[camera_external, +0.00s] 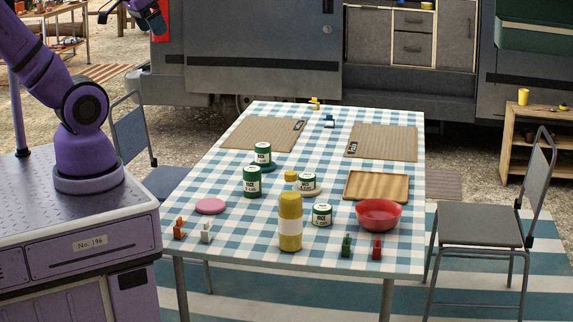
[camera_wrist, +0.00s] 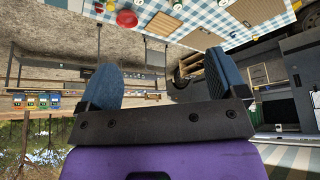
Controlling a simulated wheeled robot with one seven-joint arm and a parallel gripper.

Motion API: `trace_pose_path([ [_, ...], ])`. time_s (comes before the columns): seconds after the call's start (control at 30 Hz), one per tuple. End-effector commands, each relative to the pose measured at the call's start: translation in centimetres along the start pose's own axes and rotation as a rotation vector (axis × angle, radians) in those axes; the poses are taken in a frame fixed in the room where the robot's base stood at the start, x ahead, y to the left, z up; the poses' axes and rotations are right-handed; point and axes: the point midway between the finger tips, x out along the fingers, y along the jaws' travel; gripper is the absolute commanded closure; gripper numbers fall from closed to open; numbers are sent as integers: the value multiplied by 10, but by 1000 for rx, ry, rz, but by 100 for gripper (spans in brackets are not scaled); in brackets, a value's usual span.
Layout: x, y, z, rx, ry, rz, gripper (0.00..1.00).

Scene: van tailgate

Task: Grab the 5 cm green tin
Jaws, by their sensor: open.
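Several green tins with white labels stand on the checked table in the external view. One stands at the back on a dark round base (camera_external: 263,154), and a taller-looking one is in front of it (camera_external: 251,187). A short one sits on a pale round base (camera_external: 307,186), and another short one is nearer the front (camera_external: 322,220). The label print is too small to read surely, so I cannot tell which is 5 cm. My gripper (camera_wrist: 165,82) shows in the wrist view, open and empty, its two blue fingers apart. It is away from the tins, above the table's far left.
A yellow bottle (camera_external: 290,228) stands close to the front short tin, with a red bowl (camera_external: 379,222) to its right. A wooden tray (camera_external: 377,199), a pink disc (camera_external: 210,206) and small figures surround them. Chairs (camera_external: 482,223) flank the table.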

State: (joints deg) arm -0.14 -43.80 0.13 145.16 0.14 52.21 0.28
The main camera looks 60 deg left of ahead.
Motion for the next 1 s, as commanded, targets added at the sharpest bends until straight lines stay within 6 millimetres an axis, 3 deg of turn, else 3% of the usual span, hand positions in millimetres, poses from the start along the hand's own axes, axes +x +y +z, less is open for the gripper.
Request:
trace_pose_path([
  [0.27,2,1,-7,-1,-8,2,9],
  [0.47,19,5,-47,-7,-47,10,9],
  [0.77,69,18,-120,-20,-117,21,9],
  [1.0,127,33,-169,-29,-173,25,9],
])
